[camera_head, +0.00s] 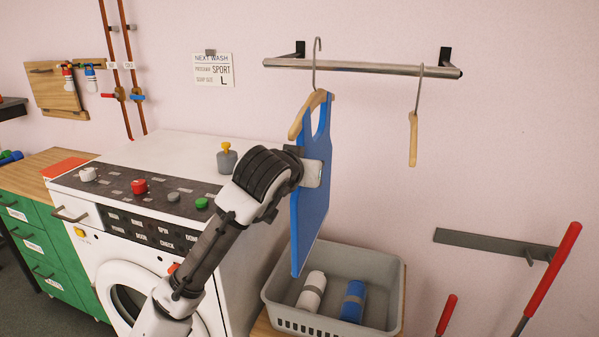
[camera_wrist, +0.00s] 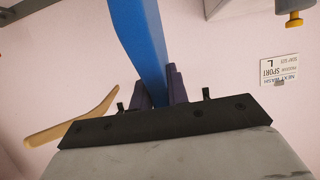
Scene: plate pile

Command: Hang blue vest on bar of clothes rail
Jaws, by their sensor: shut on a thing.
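The blue vest (camera_head: 312,200) is on a wooden hanger (camera_head: 311,112) with a metal hook, in front of the wall. In the head view the hook's top overlaps the metal bar of the clothes rail (camera_head: 370,66) and rises above it; whether it rests on the bar I cannot tell. My gripper (camera_head: 308,170) is shut on the vest at its upper part. In the wrist view the vest (camera_wrist: 142,45) runs up from between the fingers (camera_wrist: 160,90), and one arm of the hanger (camera_wrist: 75,120) sticks out to the left.
An empty wooden hanger (camera_head: 413,138) hangs near the bar's right end. Below the vest stands a grey basket (camera_head: 385,275) with a white roll (camera_head: 312,292) and a blue roll (camera_head: 353,300). A washing machine (camera_head: 255,215) stands left; red-handled tools (camera_head: 553,265) lean at right.

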